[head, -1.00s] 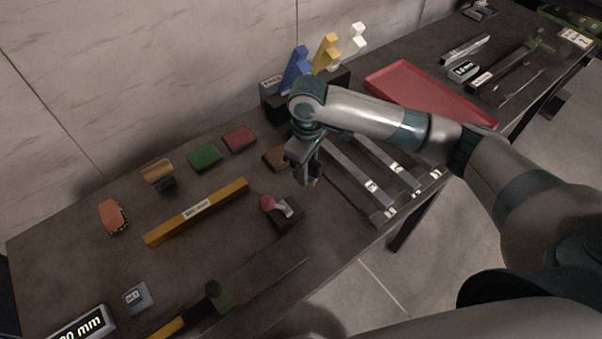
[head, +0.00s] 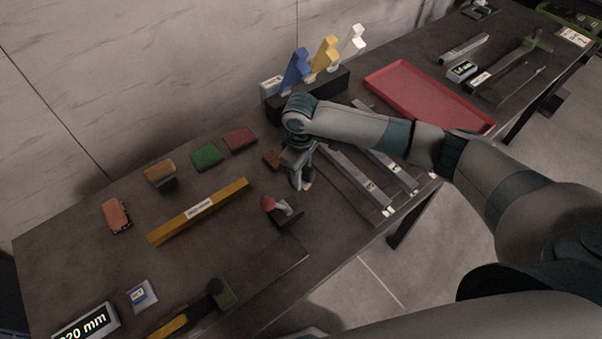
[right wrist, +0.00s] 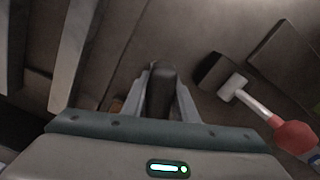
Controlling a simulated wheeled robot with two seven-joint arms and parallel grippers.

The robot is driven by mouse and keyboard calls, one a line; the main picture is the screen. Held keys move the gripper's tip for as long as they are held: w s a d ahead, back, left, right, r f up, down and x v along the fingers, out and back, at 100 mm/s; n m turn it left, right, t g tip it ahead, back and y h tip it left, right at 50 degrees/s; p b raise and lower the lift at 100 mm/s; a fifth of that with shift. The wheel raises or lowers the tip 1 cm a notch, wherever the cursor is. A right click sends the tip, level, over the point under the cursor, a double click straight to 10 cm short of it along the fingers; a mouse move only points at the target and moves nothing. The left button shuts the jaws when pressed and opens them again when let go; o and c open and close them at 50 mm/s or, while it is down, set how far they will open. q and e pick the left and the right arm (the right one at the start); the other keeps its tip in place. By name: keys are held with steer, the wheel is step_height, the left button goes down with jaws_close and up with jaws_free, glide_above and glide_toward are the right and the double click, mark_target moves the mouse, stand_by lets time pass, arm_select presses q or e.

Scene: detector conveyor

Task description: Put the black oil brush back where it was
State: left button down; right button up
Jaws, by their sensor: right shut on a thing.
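My right gripper (head: 302,184) is over the middle of the dark table, left of the grey metal bars. In the right wrist view its fingers (right wrist: 162,95) are closed around a dark, rounded, handle-like piece, which I take to be the black oil brush (right wrist: 161,88). Its lower end is hidden, and I cannot tell whether it touches the table. In the head view the brush is mostly hidden by the gripper. My left gripper is not in view.
Close by stands a red-knobbed tool on a black block (head: 287,218). Grey bars (head: 352,172) lie to the right. A yellow bar (head: 172,228) and coloured blocks lie left. A rack (head: 318,95) with blue, yellow and white pieces and a red tray (head: 420,92) are behind.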

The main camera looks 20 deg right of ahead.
steer(key=shift+f, duration=0.2)
steer(key=shift+f, duration=0.1)
steer(key=o, duration=1)
steer(key=shift+o, duration=0.2)
step_height(320, 180, up, 11)
steer(key=b, duration=0.3)
steer(key=shift+r, duration=0.65)
